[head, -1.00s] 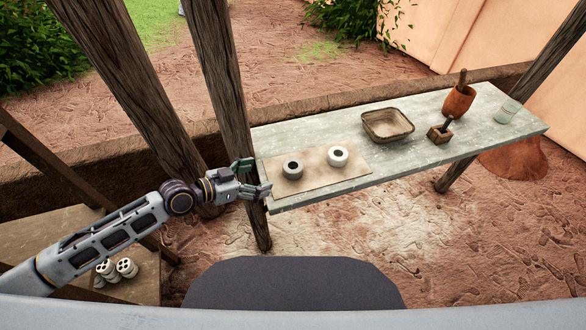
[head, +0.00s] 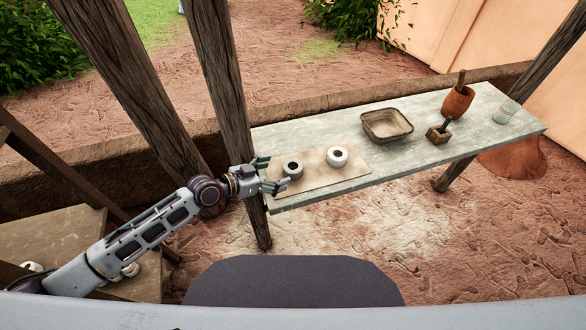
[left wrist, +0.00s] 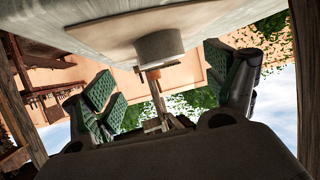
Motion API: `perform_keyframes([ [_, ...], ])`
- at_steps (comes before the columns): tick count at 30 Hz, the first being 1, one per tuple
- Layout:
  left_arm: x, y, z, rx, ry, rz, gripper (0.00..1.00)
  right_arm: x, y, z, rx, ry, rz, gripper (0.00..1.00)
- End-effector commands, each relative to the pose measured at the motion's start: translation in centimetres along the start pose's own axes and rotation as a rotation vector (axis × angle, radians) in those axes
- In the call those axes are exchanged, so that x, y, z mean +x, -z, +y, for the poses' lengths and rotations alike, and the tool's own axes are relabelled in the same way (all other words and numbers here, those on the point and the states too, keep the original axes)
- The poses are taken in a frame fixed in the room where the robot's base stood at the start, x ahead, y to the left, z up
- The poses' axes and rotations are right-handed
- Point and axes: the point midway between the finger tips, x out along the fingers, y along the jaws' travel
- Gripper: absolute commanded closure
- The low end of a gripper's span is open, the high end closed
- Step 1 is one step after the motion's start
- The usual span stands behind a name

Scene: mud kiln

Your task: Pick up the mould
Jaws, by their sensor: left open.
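Two round pieces with dark centres stand on a tan mat (head: 330,180) at the near left end of the table; which one is called the mould I cannot tell. The grey one (head: 292,174) is on the left, the white one (head: 337,161) to its right. My left gripper (head: 274,172) is open and empty, just left of the grey piece, its fingers pointing towards it. In the left wrist view a pale grey cylinder (left wrist: 160,47) on the mat shows ahead, between the spread green-padded fingers. My right gripper is not in view.
The grey-green table (head: 400,165) also holds a shallow square basin (head: 387,137), a small wooden block with a dark handle (head: 438,136), an orange pot (head: 457,103) and a pale glass (head: 504,115). A wooden post (head: 218,80) rises close behind my left gripper.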

Motion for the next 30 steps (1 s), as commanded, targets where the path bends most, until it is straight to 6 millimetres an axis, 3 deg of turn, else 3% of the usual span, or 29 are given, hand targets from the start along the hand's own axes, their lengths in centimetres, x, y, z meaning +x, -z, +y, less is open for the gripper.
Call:
perform_keyframes([
  [6, 1.1, 0.1, 0.0, 0.002, 0.0, 0.001, 0.14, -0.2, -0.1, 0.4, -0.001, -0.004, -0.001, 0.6],
  [23, 1.6, 0.0, 0.0, 0.001, 0.0, 0.0, 0.14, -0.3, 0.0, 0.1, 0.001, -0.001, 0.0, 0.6],
  [30, 3.0, -0.1, -0.1, 0.0, 0.0, 0.001, 0.14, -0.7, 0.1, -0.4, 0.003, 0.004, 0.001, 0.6],
])
